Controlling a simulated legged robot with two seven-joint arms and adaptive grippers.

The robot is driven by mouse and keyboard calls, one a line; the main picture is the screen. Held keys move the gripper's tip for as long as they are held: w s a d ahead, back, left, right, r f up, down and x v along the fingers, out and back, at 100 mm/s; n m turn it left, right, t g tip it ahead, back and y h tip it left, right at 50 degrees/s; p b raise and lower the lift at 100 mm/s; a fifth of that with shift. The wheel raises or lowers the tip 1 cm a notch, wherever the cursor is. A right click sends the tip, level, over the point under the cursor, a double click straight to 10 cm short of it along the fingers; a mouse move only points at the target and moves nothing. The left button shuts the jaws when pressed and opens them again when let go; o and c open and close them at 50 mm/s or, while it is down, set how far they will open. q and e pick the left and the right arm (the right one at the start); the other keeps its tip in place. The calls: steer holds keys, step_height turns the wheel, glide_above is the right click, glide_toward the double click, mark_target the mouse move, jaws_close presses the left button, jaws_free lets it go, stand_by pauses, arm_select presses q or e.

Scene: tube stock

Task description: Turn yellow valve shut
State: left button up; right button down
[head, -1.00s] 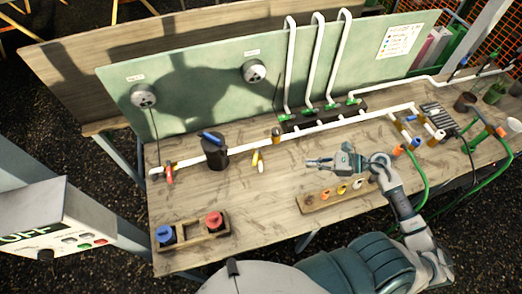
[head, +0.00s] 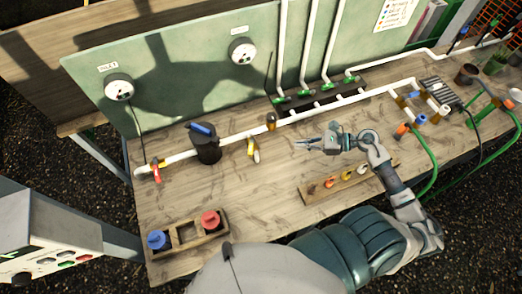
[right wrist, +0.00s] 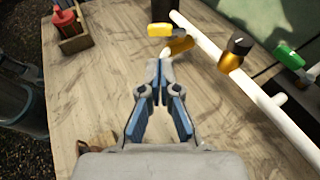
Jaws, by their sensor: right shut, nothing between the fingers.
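The yellow valve (head: 251,148) is on the white pipe along the table, left of my right gripper in the head view. Its yellow handle (right wrist: 162,29) and brass body (right wrist: 179,45) show at the top of the right wrist view. My right gripper (head: 302,143) is shut and empty above the table, apart from the valve. In the right wrist view its blue-padded fingers (right wrist: 159,72) point toward the yellow valve, with bare wood between. My left gripper is not in view.
A black-capped brass fitting (right wrist: 234,52) sits on the white pipe (head: 225,138) right of the yellow valve. A dark canister (head: 206,148) and red valve (head: 156,171) stand farther left. A wooden rack (head: 318,190) lies near my arm. The tabletop before the valve is clear.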

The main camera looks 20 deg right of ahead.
mark_target(251, 146)
steer(key=f+p+x, duration=0.1)
steer(key=f+x, duration=0.1)
steer(key=x, duration=1.3)
steer(key=shift+d, duration=0.3)
steer(key=shift+s, duration=0.15)
